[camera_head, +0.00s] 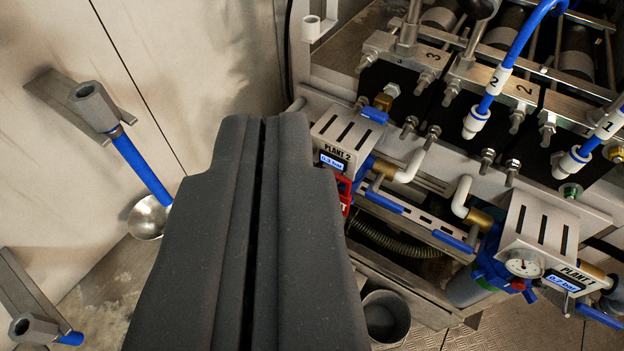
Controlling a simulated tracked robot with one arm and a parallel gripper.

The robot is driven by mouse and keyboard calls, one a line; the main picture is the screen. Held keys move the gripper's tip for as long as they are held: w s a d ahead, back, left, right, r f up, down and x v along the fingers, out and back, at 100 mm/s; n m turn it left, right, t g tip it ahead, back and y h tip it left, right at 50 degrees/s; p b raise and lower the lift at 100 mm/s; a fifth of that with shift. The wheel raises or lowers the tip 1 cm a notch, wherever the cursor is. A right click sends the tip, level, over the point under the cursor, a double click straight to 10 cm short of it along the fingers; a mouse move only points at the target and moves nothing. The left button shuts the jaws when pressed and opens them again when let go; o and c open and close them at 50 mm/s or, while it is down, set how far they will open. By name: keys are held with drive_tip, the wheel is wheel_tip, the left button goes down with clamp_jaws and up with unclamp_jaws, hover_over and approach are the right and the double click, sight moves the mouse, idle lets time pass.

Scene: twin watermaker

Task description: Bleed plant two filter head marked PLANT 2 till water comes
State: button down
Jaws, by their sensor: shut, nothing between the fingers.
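The white filter head cover marked PLANT 2 (345,138) is right of my gripper, with three dark slots and a small lit display, apparently reading 0.3 bar. A red part (345,194) with white lettering shows below it, partly hidden by my gripper. A blue part (364,172) shows beside the cover; the filter body below is hidden. A brass valve (383,102) with a blue lever (374,114) is just above the cover. My gripper (263,122) is shut and empty, its tips left of the cover in the picture. I see no water coming out.
A second slotted cover (540,228) with a gauge (523,264) is at lower right. White pipes (410,166) and blue levers (384,201) lie between. A grey bucket (386,317) stands below. Blue hoses (521,38) cross upper right.

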drive_tip(key=w+a+f+m+g+p, duration=0.1)
drive_tip(key=w+f, duration=0.4)
drive_tip(key=f, duration=0.4)
drive_tip(key=w+a+f+p, duration=0.1)
drive_tip(key=w+f+p, duration=0.1)
drive_tip(key=w+f, duration=0.45)
drive_tip(key=w+a+f+m+g+p, duration=0.1)
drive_tip(key=w+f, duration=0.3)
drive_tip(key=f, duration=0.6)
wheel_tip(320, 180, down, 12)
drive_tip(key=p, duration=0.1)
drive_tip(key=shift+r+g, duration=0.2)
drive_tip(key=shift+g, duration=0.1)
drive_tip(key=shift+w, duration=0.1)
drive_tip(key=w+d+b, duration=0.1)
drive_tip(key=w+d, duration=0.4)
drive_tip(key=w, duration=0.2)
drive_tip(key=shift+w, duration=0.1)
drive_tip(key=shift+w+d, duration=0.25)
